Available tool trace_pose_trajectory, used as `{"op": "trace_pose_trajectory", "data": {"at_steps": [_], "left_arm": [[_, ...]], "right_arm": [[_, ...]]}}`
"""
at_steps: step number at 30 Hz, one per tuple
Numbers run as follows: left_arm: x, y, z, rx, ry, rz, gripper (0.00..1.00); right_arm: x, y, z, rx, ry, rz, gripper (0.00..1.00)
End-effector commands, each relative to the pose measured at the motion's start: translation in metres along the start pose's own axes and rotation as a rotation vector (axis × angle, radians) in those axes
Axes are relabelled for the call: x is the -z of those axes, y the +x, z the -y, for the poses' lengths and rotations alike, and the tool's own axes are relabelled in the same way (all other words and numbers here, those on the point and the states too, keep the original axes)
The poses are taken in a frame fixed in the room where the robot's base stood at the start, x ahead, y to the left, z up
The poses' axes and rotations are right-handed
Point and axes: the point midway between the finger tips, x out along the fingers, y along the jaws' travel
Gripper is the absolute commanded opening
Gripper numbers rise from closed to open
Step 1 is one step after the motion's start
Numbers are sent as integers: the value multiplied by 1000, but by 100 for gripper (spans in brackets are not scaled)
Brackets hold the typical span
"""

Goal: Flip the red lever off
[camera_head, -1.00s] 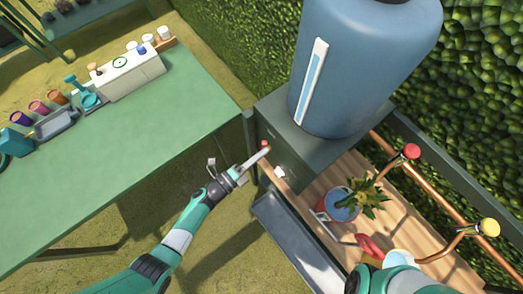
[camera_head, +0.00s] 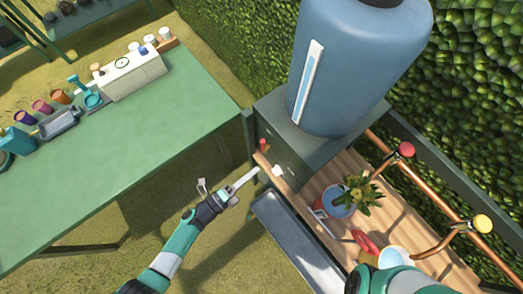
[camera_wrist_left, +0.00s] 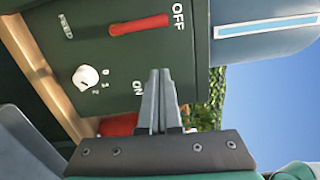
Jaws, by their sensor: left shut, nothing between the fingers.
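The red lever (camera_wrist_left: 140,25) sits on the dark green box (camera_wrist_left: 120,55) in the left wrist view, with one end close to the word OFF. The word ON is lower, near my fingertips. In the head view the lever (camera_head: 263,145) is a small red piece on the box's left side. My left gripper (camera_head: 255,171) is shut and empty, below the lever and apart from it. Its fingers (camera_wrist_left: 158,75) also show in the left wrist view. Part of my right arm is at the bottom right of the head view; its gripper does not show.
A white knob (camera_wrist_left: 86,77) is on the same panel. A blue tank (camera_head: 355,75) stands on the box. A potted plant (camera_head: 340,200) and copper pipes with a red knob (camera_head: 405,150) and yellow knob (camera_head: 482,223) are to the right. A green table (camera_head: 130,150) is at left.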

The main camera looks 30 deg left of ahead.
Motion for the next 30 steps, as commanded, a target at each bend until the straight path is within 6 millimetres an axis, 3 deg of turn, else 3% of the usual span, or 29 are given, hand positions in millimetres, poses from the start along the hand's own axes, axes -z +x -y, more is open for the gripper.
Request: {"op": "trace_pose_trajectory", "data": {"at_steps": [3, 9, 27, 30], "left_arm": [[-1, -24, 2, -2, -1, 5, 0], [0, -44, 1, 0, 0, 0, 0], [0, -45, 0, 1, 0, -2, 0], [0, -34, 9, 24, 15, -19, 0]], "right_arm": [[6, 7, 0, 0, 0, 0, 0], [8, 9, 0, 0, 0, 1, 0], [8, 9, 0, 0, 0, 1, 0], [8, 9, 0, 0, 0, 1, 0]]}}
